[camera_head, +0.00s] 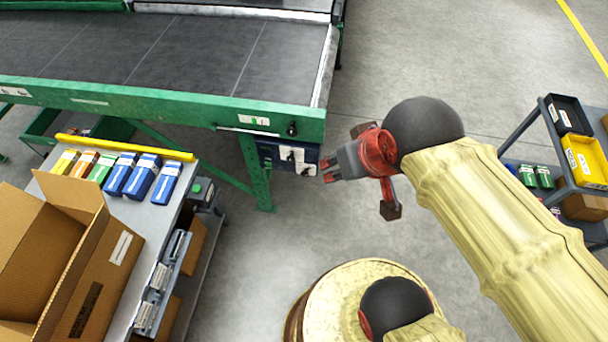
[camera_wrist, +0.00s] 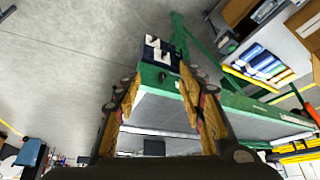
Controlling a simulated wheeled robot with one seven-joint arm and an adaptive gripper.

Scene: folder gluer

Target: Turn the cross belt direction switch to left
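A black knob (camera_head: 292,128) sits at the right end of the conveyor's green side rail, beside a white label (camera_head: 254,120). Below the rail hangs a dark blue control box (camera_head: 309,157) with white plates and small dark switches. Which control is the cross belt direction switch, and its setting, I cannot read. My gripper (camera_head: 328,169) is just right of the box in the head view, fingers pointing toward it. In the wrist view the box (camera_wrist: 145,54) and the knob (camera_wrist: 162,77) lie between and beyond the fingers (camera_wrist: 161,92). The fingers are apart and empty.
A grey cart (camera_head: 205,222) with an open cardboard box (camera_head: 108,262) and several small cartons stands at the left. A shelf with a yellow bin (camera_head: 584,160) is at the right. The green leg (camera_head: 254,170) stands beside the control box. Floor around it is clear.

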